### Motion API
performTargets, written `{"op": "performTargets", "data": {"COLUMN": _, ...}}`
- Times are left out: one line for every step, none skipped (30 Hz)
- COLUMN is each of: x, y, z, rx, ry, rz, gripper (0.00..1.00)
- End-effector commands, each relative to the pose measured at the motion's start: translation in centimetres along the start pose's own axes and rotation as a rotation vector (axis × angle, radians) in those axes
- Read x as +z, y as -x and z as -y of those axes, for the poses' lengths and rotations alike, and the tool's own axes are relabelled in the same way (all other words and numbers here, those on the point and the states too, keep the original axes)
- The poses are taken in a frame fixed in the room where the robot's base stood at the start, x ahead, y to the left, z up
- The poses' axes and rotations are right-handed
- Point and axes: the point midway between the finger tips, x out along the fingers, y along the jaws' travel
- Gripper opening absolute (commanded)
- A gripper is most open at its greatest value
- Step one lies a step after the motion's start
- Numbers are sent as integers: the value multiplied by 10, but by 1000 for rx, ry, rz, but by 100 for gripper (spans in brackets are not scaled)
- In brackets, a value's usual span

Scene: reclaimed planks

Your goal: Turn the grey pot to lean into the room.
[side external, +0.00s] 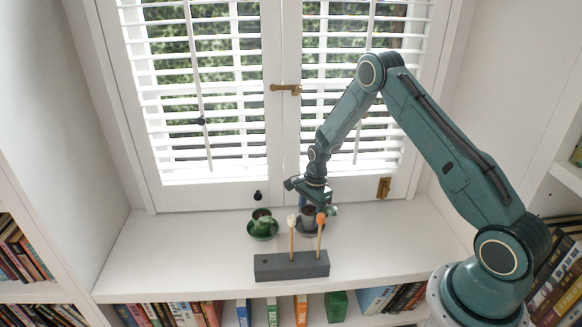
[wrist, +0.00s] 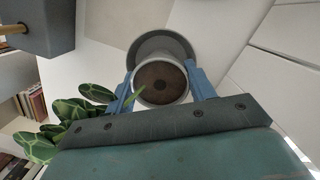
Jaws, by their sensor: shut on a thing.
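The grey pot (wrist: 147,97) sits between the blue fingers of my gripper (wrist: 161,76) in the wrist view, shut on its sides. Dark soil fills it.
A green pot (side external: 262,229) stands left of the grey pot on the white sill (side external: 180,255). In front is a dark grey block (side external: 291,266) holding two upright sticks, one cream-tipped, one orange-tipped. The shuttered window (side external: 210,90) is behind. The sill's left side is clear.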

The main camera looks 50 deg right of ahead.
Motion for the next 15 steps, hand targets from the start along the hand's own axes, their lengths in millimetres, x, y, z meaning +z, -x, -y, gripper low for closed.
{"op": "performTargets", "data": {"x": 0, "y": 0, "z": 0, "rx": -1, "ry": 0, "rz": 0, "gripper": 18}}
{"op": "performTargets", "data": {"x": 0, "y": 0, "z": 0, "rx": -1, "ry": 0, "rz": 0, "gripper": 56}}
{"op": "performTargets", "data": {"x": 0, "y": 0, "z": 0, "rx": -1, "ry": 0, "rz": 0, "gripper": 64}}
{"op": "performTargets", "data": {"x": 0, "y": 0, "z": 0, "rx": -1, "ry": 0, "rz": 0, "gripper": 70}}
{"op": "performTargets", "data": {"x": 0, "y": 0, "z": 0, "rx": -1, "ry": 0, "rz": 0, "gripper": 76}}
{"op": "performTargets", "data": {"x": 0, "y": 0, "z": 0, "rx": -1, "ry": 0, "rz": 0, "gripper": 80}}
{"op": "performTargets", "data": {"x": 0, "y": 0, "z": 0, "rx": -1, "ry": 0, "rz": 0, "gripper": 80}}
{"op": "performTargets", "data": {"x": 0, "y": 0, "z": 0, "rx": -1, "ry": 0, "rz": 0, "gripper": 80}}
{"op": "performTargets", "data": {"x": 0, "y": 0, "z": 0, "rx": -1, "ry": 0, "rz": 0, "gripper": 80}}
{"op": "performTargets", "data": {"x": 0, "y": 0, "z": 0, "rx": -1, "ry": 0, "rz": 0, "gripper": 80}}
{"op": "performTargets", "data": {"x": 0, "y": 0, "z": 0, "rx": 0, "ry": 0, "rz": 0, "gripper": 80}}
{"op": "performTargets", "data": {"x": 0, "y": 0, "z": 0, "rx": 1, "ry": 0, "rz": 0, "gripper": 80}}
{"op": "performTargets", "data": {"x": 0, "y": 0, "z": 0, "rx": 1, "ry": 0, "rz": 0, "gripper": 80}}
{"op": "performTargets", "data": {"x": 0, "y": 0, "z": 0, "rx": 1, "ry": 0, "rz": 0, "gripper": 80}}
{"op": "performTargets", "data": {"x": 0, "y": 0, "z": 0, "rx": 1, "ry": 0, "rz": 0, "gripper": 80}}
